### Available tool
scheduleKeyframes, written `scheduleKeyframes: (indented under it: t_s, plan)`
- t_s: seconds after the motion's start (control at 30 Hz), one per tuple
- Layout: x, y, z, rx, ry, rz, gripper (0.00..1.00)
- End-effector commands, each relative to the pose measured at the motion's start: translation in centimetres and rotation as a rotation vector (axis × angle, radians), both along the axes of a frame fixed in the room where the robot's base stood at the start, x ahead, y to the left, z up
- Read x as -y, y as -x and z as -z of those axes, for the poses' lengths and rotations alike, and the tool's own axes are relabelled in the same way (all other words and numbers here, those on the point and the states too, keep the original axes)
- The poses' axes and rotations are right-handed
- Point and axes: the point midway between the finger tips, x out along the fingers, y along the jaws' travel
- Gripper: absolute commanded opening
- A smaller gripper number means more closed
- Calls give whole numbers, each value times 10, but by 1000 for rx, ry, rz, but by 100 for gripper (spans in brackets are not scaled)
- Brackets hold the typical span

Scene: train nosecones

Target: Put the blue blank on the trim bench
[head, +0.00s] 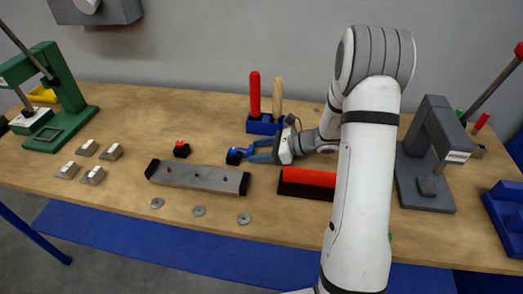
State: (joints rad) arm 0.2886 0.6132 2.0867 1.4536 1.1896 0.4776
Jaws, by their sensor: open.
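The blue blank (236,153), a small piece with a blue top and a dark lower part, stands on the wooden table near the middle. My gripper (250,152) reaches in from the right with open jaws, its bluish fingers at the blank; I cannot tell whether they touch it. No label readably marks the trim bench. A long grey bar with black ends and small pegs (197,178) lies left of and in front of the blank. A grey press-like stand (425,170) with a small unreadable label is at the right.
A similar red-topped piece (181,149) stands left of the blank. A red-topped black block (308,184) lies under my arm. A blue holder with two handled tools (265,124) is behind. Metal discs (199,211) lie at the front edge. A green press (58,105) stands left.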

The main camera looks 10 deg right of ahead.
Motion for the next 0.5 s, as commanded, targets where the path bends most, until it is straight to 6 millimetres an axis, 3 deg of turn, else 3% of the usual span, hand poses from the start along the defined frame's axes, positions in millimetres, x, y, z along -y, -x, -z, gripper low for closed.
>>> scheduleKeyframes:
  t_s: [0.17, 0.5]
  plan:
    - [15, 4, -9, 3, 0, 3, 54]
    - [78, 28, -36, 3, 1, 3, 54]
